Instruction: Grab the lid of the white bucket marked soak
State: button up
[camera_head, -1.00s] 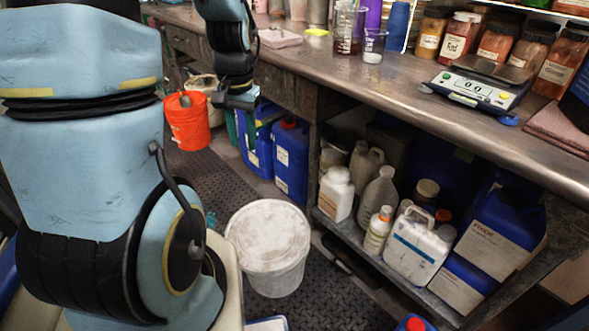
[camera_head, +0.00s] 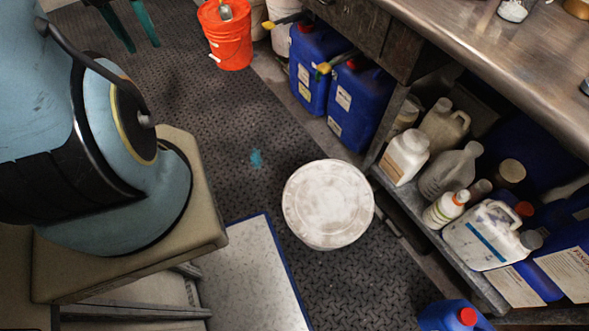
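A white bucket (camera_head: 326,241) stands on the dark textured floor mat, seen from above in the head view. Its round, stained white lid (camera_head: 327,201) lies on top and covers its opening. No "soak" marking is readable on the side that shows. My gripper is out of view; only upper parts of my arm show at the left, apart from the bucket.
An orange bucket (camera_head: 228,37) and a whitish bucket (camera_head: 279,36) stand at the back. Blue jugs (camera_head: 359,105) stand beside the workbench (camera_head: 494,45). Its low shelf holds several bottles. A blue container (camera_head: 450,317) is at the bottom right.

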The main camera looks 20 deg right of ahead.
aim_at(328, 204)
jog(key=i+j, duration=0.15)
jog(key=i, duration=0.6)
jog(key=i+j+z, duration=0.1)
jog(key=i+z, duration=0.15)
jog(key=z, duration=0.25)
jog(key=i+j+z, duration=0.15)
jog(key=z, duration=0.3)
jog(key=i+j+z, duration=0.3)
jog(key=z, duration=0.2)
jog(key=i+j+z, duration=0.2)
jog(key=j+z, duration=0.25)
jog(key=l, duration=0.1)
